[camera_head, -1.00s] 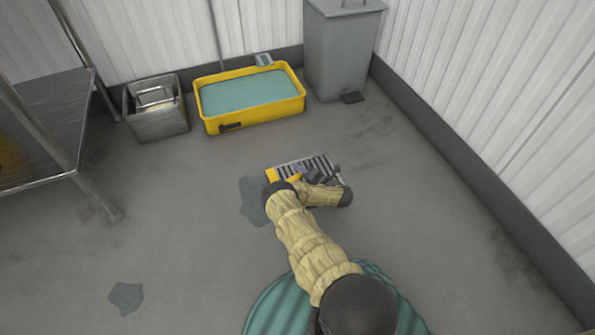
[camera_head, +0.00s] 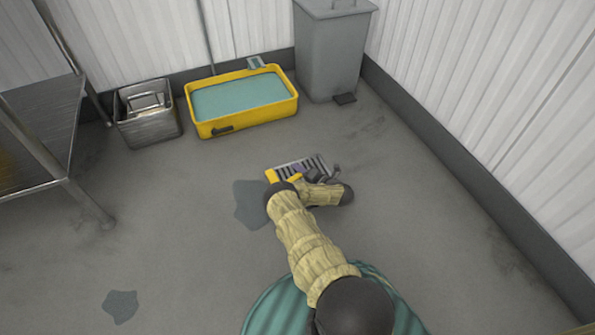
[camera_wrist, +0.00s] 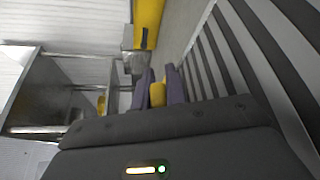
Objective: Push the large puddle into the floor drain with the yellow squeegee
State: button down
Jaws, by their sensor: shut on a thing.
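My gripper (camera_head: 299,172) is low over the floor drain (camera_head: 318,162), a slatted metal grate. It is shut on the yellow squeegee (camera_head: 271,176), which shows as small yellow parts at the drain's left end. In the wrist view a yellow part of the squeegee (camera_wrist: 157,95) sits between the purple fingertips (camera_wrist: 160,88), with the grate slats (camera_wrist: 235,55) close on the right. The large puddle (camera_head: 248,205), a dark blue-grey patch, lies just left of the drain, its right side partly behind my arm. Most of the squeegee is hidden.
A smaller puddle (camera_head: 120,306) lies at the lower left. A yellow tub of teal liquid (camera_head: 205,131), a metal box (camera_head: 148,131) and a grey bin (camera_head: 330,55) stand at the back. A metal table (camera_head: 40,125) stands left. Floor around the drain is clear.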

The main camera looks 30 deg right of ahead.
jog(key=shift+d+b, duration=0.35)
jog(key=shift+d, duration=0.95)
jog(key=shift+d+b, duration=0.7)
jog(key=shift+d, duration=1.05)
notch_tip(320, 180, up, 8)
jog(key=p, duration=0.7)
jog(key=shift+p, duration=0.35)
dwell(0.4)
